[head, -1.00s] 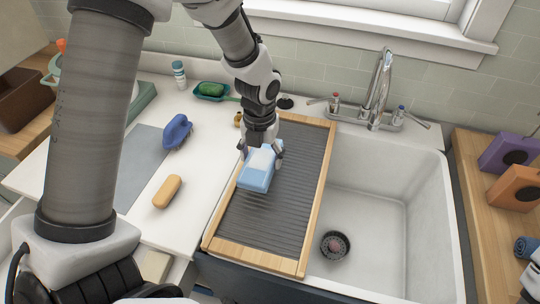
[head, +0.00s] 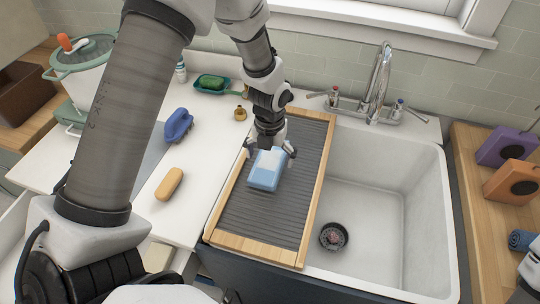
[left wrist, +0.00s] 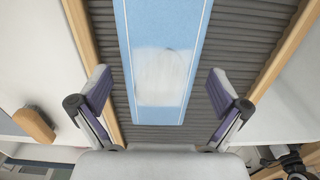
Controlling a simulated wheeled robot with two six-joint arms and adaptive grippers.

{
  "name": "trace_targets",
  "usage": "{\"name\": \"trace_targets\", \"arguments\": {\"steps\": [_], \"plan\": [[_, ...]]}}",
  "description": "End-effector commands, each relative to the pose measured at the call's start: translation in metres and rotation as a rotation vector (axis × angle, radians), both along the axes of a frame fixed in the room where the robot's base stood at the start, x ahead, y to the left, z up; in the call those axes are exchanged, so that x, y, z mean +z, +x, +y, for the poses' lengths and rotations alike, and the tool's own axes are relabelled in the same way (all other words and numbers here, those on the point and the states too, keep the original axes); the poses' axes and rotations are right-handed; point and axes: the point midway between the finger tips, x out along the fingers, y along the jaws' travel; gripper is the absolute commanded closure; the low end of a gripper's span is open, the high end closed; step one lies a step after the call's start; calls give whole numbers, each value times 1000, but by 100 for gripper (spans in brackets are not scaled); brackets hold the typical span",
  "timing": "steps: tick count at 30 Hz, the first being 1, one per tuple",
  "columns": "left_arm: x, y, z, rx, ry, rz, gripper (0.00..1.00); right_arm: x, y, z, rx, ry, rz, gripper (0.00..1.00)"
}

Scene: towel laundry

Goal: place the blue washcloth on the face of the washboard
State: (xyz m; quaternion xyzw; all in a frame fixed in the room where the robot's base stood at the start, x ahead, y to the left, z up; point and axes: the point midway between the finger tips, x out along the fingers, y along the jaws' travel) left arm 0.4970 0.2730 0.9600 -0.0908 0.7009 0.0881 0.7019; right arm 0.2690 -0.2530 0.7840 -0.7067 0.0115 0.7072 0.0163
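The blue washcloth (head: 266,170) is light blue with a pale patch and lies on the dark ribbed face of the wood-framed washboard (head: 308,205). In the left wrist view the washcloth (left wrist: 190,60) lies lengthwise over the ribs (left wrist: 235,50), its near edge short of my palm. My left gripper (head: 271,150) is just above the far end of the cloth. Its fingers (left wrist: 160,80) are spread wide, one on each side of the cloth, with gaps between them and it. My right gripper is not seen; only a piece of my right arm shows at the lower right edge.
The washboard rests beside the white sink basin (head: 395,225). A faucet (head: 378,90) stands behind. Left on the counter are a blue brush (head: 178,125), a tan bar (head: 168,184) and a green soap dish (head: 222,84).

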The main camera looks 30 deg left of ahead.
Motion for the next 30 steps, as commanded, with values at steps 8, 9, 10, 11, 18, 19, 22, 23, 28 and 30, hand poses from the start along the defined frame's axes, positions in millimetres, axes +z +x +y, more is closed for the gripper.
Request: {"name": "trace_targets", "arguments": {"steps": [8,9,10,11,18,19,22,23,28,30], "plan": [[6,0,0,0,0,-1,1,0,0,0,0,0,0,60],[10,1,0,0,0,-3,1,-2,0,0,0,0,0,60],[15,1,0,0,0,-4,1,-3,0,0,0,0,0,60],[20,1,0,0,0,-4,1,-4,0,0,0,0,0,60],[82,1,0,1,0,-7,1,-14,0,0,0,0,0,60],[89,1,0,0,1,-6,1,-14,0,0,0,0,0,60],[109,1,0,-1,1,-4,1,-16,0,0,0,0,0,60],[113,1,0,-1,1,-4,1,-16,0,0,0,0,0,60],[124,0,1,0,0,0,1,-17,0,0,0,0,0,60],[124,0,0,0,1,1,1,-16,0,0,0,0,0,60]]}}
